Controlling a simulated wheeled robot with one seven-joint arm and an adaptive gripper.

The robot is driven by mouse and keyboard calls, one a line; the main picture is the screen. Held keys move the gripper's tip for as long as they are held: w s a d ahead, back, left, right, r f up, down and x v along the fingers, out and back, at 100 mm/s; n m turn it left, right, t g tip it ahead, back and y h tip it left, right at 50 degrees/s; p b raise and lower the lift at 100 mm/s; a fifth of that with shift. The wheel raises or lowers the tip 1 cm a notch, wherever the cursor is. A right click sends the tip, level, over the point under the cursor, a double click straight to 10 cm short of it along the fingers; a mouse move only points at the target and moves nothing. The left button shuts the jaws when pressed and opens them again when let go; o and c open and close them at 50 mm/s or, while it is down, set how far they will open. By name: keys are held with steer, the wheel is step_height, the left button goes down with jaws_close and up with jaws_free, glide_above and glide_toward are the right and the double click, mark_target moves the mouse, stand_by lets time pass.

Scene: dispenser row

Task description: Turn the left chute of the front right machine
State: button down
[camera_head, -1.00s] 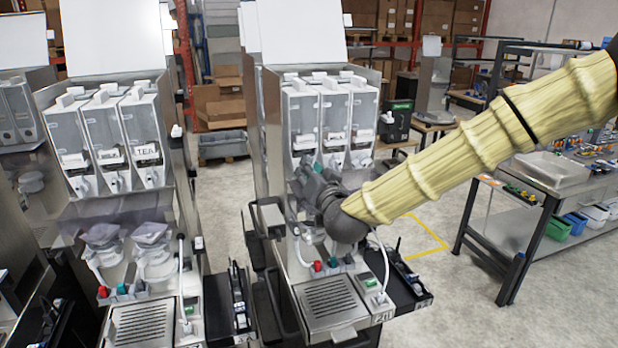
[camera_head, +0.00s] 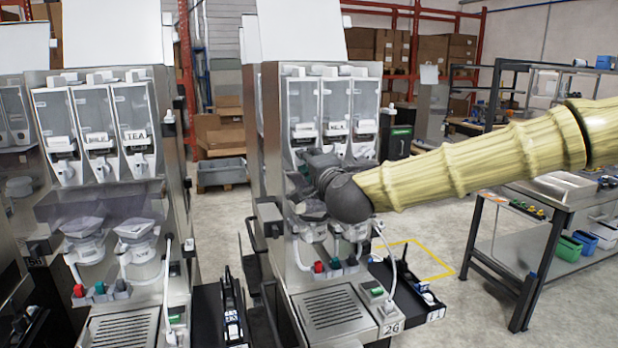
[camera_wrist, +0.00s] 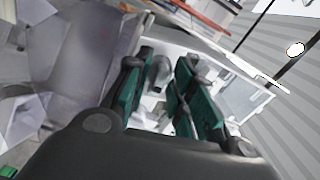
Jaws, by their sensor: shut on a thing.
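The front right machine (camera_head: 270,150) has a row of three clear canisters at its top. Its left chute, below the left canister (camera_head: 303,112), is hidden behind my gripper in the head view. My gripper (camera_head: 302,168) reaches in from the right at chute height. In the wrist view, its green-padded fingers (camera_wrist: 163,88) are shut on a pale grey spout-like piece, the left chute (camera_wrist: 160,72). How far the chute is turned cannot be told.
A drip tray (camera_head: 330,309) and coloured knobs (camera_head: 335,265) sit below on the same machine. Another machine with a TEA canister (camera_head: 134,120) stands to the left. A workbench (camera_head: 540,215) stands at right, with open floor between.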

steer(key=shift+f+m+b, duration=0.15)
steer(key=shift+m+b, duration=3.55)
steer(key=shift+b, duration=0.2)
steer(key=c, duration=1.5)
jaws_free()
